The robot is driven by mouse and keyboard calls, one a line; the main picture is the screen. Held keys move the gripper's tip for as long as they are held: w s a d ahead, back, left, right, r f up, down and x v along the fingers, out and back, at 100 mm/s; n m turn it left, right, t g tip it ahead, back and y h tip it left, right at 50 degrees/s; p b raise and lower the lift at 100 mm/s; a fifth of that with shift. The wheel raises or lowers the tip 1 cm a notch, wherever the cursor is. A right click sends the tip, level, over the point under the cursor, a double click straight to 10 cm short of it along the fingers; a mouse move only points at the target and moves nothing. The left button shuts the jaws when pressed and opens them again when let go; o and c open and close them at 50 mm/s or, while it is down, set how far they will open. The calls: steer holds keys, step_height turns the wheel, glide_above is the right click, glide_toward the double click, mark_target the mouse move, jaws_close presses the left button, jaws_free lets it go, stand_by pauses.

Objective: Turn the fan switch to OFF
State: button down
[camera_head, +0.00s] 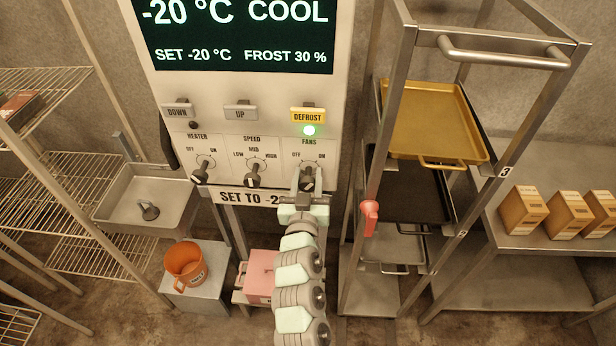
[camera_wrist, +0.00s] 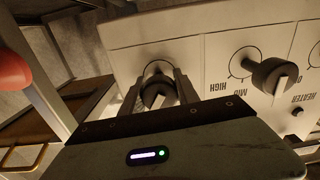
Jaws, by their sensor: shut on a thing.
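The fan switch (camera_head: 310,174) is a dark rotary knob under the FANS label, with OFF at left and ON at right, on the white control panel (camera_head: 270,132). It also shows in the wrist view (camera_wrist: 156,90), where the panel appears upside down. My gripper (camera_head: 308,184) reaches it from below, its fingers closed on either side of the knob. In the wrist view my gripper (camera_wrist: 158,94) partly covers the knob and its label. I cannot tell for certain which mark the knob points to.
The speed knob (camera_head: 253,175) and heater knob (camera_head: 203,170) sit to the left. A rack (camera_head: 398,60) with a red handle (camera_head: 369,216) stands close at right. An orange bucket (camera_head: 186,265) stands lower left.

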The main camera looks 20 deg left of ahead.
steer(key=shift+n, duration=0.4)
steer(key=n, duration=0.6)
steer(key=shift+n, duration=0.4)
steer(key=n, duration=0.6)
steer(key=shift+n, duration=0.3)
steer(key=c, duration=0.9)
jaws_free()
steer(key=shift+s, duration=0.1)
